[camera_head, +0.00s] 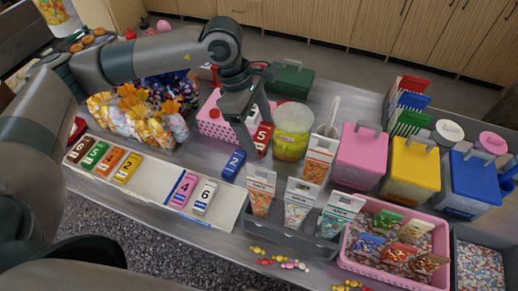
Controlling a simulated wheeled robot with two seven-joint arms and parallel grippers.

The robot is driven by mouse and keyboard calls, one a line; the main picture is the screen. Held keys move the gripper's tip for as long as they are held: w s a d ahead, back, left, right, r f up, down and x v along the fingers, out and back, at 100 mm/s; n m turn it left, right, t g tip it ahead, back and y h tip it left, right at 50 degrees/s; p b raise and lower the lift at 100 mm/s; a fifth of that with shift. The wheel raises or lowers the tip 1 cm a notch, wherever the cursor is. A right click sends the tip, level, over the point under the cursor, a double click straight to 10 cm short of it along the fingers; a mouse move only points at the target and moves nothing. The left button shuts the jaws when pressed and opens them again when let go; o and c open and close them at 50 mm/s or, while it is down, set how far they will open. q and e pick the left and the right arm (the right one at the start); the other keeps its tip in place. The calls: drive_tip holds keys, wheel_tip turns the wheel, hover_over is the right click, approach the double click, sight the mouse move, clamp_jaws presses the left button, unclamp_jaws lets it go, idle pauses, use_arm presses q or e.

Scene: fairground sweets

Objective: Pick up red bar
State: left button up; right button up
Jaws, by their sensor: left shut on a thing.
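The red bar (264,140) with a white number label shows near the middle of the head view, left of a clear tub. My left gripper (258,138) reaches down over it from the upper left and is shut on it, with one dark finger along its left side. The bar looks tilted; I cannot tell whether it touches the counter. A blue bar (233,165) marked 2 lies just left of and below it. My right gripper is not in view.
A white tray (148,191) holds several coloured number bars, with an empty stretch between yellow and pink. A pink basket (210,124) stands left, a yellow-filled tub (292,132) right. A grey tray (287,238) of paper cones is in front. Pink, yellow and blue bins stand right.

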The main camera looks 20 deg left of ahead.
use_arm(q)
drive_tip(key=shift+r, duration=1.15)
drive_tip(key=shift+f, duration=0.1)
drive_tip(key=m, duration=0.1)
drive_tip(key=m+g, duration=0.1)
drive_tip(key=m, duration=0.1)
drive_tip(key=s+a+f+m, duration=0.1)
drive_tip(key=shift+s+f+m+b, duration=0.1)
drive_tip(key=shift+m+b, duration=0.25)
drive_tip(key=shift+m, duration=0.05)
drive_tip(key=s+a+f+m+g+y, duration=0.2)
drive_tip(key=s+a+m+y, duration=0.1)
drive_tip(key=m, duration=1)
drive_tip(key=shift+s+a+f, duration=0.15)
drive_tip(key=shift+s+a, duration=0.05)
drive_tip(key=shift+a, duration=0.5)
drive_tip(key=shift+a, duration=0.1)
